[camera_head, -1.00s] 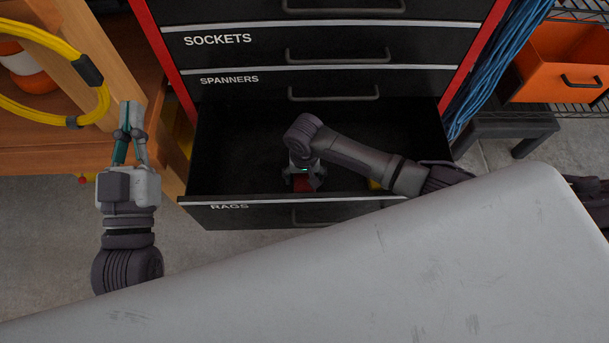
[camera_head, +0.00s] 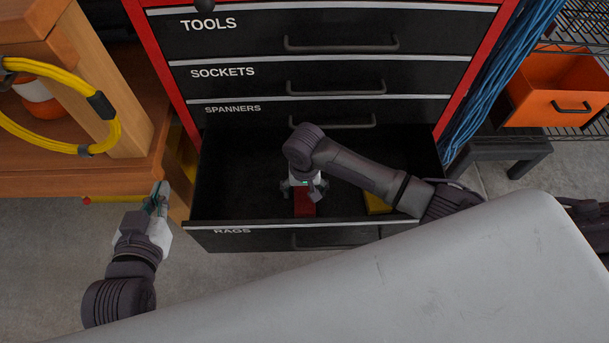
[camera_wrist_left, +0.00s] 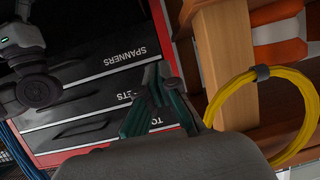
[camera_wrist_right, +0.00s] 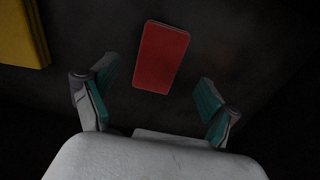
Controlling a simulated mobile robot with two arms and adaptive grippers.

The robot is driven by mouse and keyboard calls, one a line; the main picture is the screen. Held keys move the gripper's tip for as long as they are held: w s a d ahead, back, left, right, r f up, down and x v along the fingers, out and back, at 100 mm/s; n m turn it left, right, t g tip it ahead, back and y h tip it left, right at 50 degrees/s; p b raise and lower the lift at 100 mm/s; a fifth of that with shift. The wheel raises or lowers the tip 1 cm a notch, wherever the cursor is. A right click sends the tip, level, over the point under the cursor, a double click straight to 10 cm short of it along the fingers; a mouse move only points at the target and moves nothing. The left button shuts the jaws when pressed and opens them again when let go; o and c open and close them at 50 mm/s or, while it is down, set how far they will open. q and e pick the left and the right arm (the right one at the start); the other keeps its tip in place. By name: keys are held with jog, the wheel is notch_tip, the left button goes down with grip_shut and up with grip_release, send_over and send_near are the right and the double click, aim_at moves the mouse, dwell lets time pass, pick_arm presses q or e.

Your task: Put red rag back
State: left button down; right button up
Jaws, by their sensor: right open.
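The red rag (camera_head: 304,205) lies in the open drawer labelled RAGS (camera_head: 230,236). It also shows in the right wrist view (camera_wrist_right: 161,58) as a flat red block on the dark drawer floor. My right gripper (camera_head: 305,190) is inside the drawer, above the rag. Its teal fingers (camera_wrist_right: 160,95) are spread wide, with the rag just beyond and between them, not gripped. My left gripper (camera_head: 160,190) is outside the drawer, to its left, near the wooden bench. Its fingers also show in the left wrist view (camera_wrist_left: 165,95), holding nothing I can see.
A yellow rag (camera_head: 378,203) lies in the drawer right of the red one. The SPANNERS, SOCKETS and TOOLS drawers above are shut. A wooden bench (camera_head: 75,170) with a yellow hose (camera_head: 60,147) stands left. An orange bin (camera_head: 560,85) is at right.

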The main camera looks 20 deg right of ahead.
aim_at(305, 201)
pick_arm(q)
jog(key=s+a+f+g+y+p, duration=0.1)
jog(key=s+a+f+g+p, duration=0.1)
jog(key=s+f+g, duration=0.4)
jog(key=shift+s+a+f+y, duration=0.4)
jog(key=shift+s+a+f, duration=0.25)
jog(key=shift+s, duration=0.35)
pick_arm(e)
notch_tip(305, 201, up, 6)
jog(key=shift+f, duration=0.1)
pick_arm(q)
jog(key=shift+f, duration=0.1)
